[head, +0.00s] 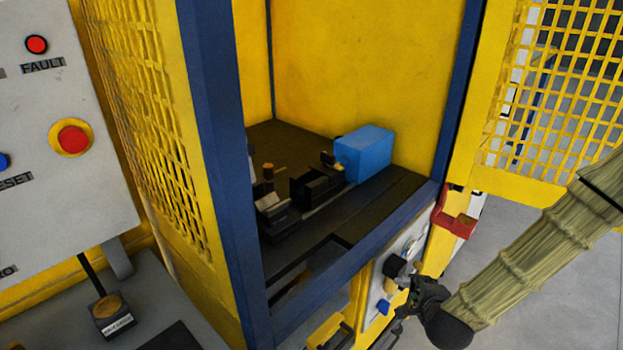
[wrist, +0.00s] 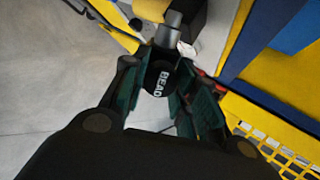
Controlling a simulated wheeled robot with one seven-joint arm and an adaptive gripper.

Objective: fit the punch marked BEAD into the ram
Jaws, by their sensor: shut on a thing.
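My gripper (head: 412,289) is outside the yellow machine, low in front of its front panel in the head view. In the wrist view my gripper (wrist: 160,85) is shut on the punch marked BEAD (wrist: 158,80). The punch has a black collar with white lettering and a grey stepped metal end that points away from my palm. Inside the machine, a blue block (head: 363,153) stands at the back right of the dark bed, with black tooling (head: 315,186) beside it. I cannot tell which part is the ram. My gripper is well apart from the tooling.
A blue post (head: 213,130) and a blue front sill (head: 385,226) frame the opening. A yellow mesh door (head: 560,95) stands open at the right. A red latch (head: 456,223) sticks out near its hinge side. A control panel (head: 60,120) is at the left.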

